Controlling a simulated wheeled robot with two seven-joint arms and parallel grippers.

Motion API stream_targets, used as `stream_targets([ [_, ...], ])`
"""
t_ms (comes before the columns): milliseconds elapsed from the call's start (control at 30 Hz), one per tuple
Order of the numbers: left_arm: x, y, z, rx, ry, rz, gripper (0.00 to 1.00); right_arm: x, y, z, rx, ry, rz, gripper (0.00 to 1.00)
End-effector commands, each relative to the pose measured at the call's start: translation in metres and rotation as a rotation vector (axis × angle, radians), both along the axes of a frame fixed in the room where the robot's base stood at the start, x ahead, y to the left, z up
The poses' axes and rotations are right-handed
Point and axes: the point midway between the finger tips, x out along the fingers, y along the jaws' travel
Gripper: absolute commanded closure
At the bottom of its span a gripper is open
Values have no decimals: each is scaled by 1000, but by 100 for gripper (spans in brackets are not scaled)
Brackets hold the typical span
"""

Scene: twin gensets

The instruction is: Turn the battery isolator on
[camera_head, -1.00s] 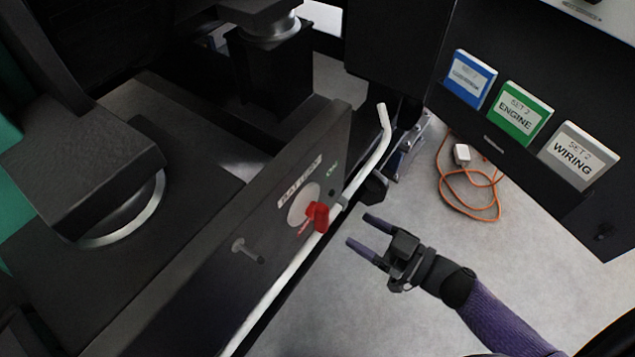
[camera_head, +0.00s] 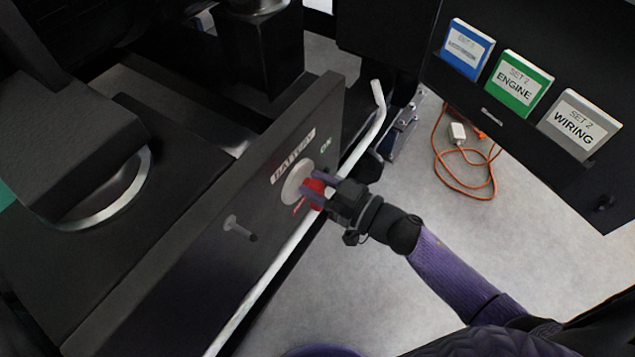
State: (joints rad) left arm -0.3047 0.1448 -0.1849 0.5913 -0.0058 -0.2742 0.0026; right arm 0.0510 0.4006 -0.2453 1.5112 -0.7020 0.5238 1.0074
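The battery isolator is a red knob (camera_head: 314,190) on a pale round plate (camera_head: 292,184) on the dark battery panel (camera_head: 240,262). The panel carries a "BATTERY" label and a green "ON" mark up and to the right of the knob. My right gripper (camera_head: 313,186) is at the knob, with its fingers on either side of it and partly covering it. The fingers look apart; I cannot tell whether they touch the knob. My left gripper does not show.
A white rail (camera_head: 262,292) runs along the panel's front, close to my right gripper. An orange cable (camera_head: 465,165) lies on the open floor.

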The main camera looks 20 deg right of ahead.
Motion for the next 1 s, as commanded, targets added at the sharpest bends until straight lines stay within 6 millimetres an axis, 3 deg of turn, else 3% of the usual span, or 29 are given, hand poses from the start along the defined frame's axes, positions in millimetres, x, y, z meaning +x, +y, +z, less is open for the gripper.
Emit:
stream_targets([
  [567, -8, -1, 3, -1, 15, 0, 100, -2, 0, -4, -42, -19, -2, 100],
  [1000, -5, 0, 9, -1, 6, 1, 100, -7, 5, -7, -314, -226, 0, 100],
])
